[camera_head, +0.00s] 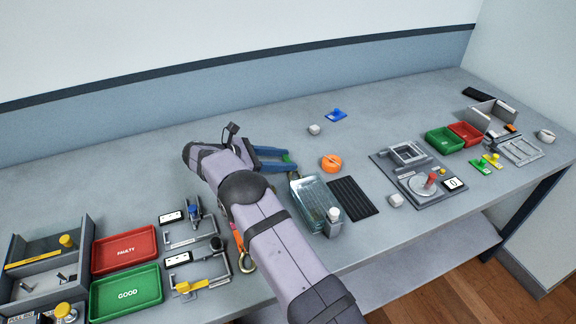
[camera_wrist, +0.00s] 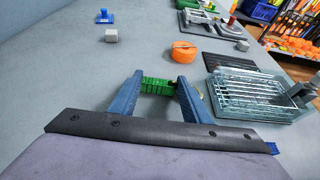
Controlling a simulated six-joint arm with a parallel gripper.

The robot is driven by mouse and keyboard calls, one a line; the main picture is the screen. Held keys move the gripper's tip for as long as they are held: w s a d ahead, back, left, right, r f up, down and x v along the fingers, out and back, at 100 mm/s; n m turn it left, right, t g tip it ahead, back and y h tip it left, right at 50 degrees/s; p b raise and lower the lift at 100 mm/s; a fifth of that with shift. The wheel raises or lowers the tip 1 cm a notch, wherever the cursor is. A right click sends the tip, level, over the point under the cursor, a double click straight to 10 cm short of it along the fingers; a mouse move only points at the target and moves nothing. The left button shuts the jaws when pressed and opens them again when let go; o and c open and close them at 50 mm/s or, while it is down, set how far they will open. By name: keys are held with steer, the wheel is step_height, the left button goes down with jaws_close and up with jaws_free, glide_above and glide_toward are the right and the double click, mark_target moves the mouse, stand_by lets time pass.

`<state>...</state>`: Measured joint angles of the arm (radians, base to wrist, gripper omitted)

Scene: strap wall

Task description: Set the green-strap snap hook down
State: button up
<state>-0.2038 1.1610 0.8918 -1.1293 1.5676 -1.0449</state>
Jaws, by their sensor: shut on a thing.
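My gripper (camera_head: 272,158) reaches over the middle of the grey bench, its blue fingers pointing right. In the wrist view the fingers (camera_wrist: 156,92) are shut on a green strap (camera_wrist: 157,86), which spans the gap between them. The strap's snap hook is hard to make out; a thin pale piece shows by the right finger. I cannot tell whether the strap touches the bench. Another hook, on an orange strap (camera_head: 237,236), is partly hidden behind my arm near the bench's front.
An orange roll (camera_head: 332,163), a clear wire-patterned basket (camera_head: 312,198) and a black ribbed mat (camera_head: 352,198) lie right of my gripper. A red tray (camera_head: 124,249) and green tray (camera_head: 126,294) are at left. The bench behind my gripper is clear.

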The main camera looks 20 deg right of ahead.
step_height(320, 180, up, 10)
steer(key=a+r+n+t, duration=0.3)
steer(key=a+r, duration=0.6)
steer(key=a, duration=0.1)
steer(key=n+t+y, duration=1.1)
steer(key=n+y, duration=0.2)
steer(key=n, duration=0.2)
glide_above(169, 175)
step_height(169, 175, down, 9)
steer(key=shift+w+f, duration=0.15)
steer(key=shift+f, duration=4.8)
steer(key=shift+f, duration=0.2)
steer(key=o, duration=1.3)
